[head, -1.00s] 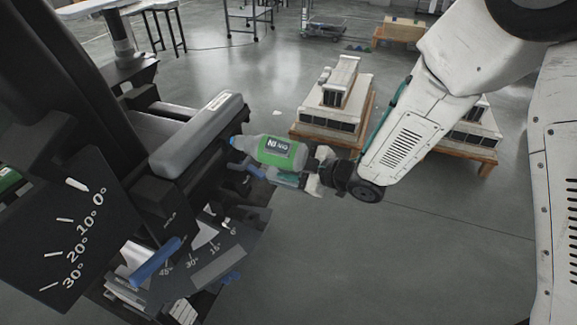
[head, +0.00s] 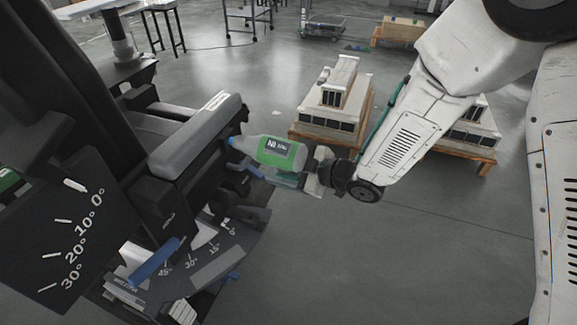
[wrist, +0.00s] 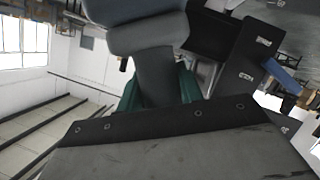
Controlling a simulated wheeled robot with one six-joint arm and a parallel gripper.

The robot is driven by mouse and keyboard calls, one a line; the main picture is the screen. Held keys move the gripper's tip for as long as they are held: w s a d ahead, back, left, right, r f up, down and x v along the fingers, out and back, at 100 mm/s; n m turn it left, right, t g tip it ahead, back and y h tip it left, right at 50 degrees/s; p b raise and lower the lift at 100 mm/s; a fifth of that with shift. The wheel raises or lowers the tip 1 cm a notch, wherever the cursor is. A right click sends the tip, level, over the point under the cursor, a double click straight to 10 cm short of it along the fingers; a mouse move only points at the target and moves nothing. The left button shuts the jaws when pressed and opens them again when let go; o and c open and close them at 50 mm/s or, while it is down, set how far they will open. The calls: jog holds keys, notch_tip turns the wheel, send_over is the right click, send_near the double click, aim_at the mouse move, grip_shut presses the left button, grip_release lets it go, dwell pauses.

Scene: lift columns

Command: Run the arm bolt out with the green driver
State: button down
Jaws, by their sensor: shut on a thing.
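My gripper (head: 305,178) is at the side of the dark chair-like unit, by the end of its grey padded arm (head: 195,135). It is shut on a grey, bottle-shaped body with a green label, which I take for the green driver (head: 283,153). Its narrow blue end points left, close to the padded arm and a blue lever (head: 247,172). I cannot tell whether the tip touches anything. The arm bolt cannot be made out. The wrist view shows a dark shaft-like part (wrist: 157,77) between teal pieces, and a broad grey surface (wrist: 180,152) across the bottom.
A dark plate with angle marks (head: 60,235) stands at left. A second marked plate (head: 205,255) and a blue handle (head: 153,262) lie below the padded arm. Pallets with stacked white units (head: 330,105) stand behind. The floor (head: 400,265) at lower right is clear.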

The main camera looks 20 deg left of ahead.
jog(key=shift+r, duration=0.2)
dwell(0.3)
jog(key=shift+s+d, duration=0.2)
jog(key=shift+d, duration=2.25)
jog(key=shift+f, duration=0.1)
jog(key=shift+s+d, duration=0.2)
jog(key=shift+d, duration=1.8)
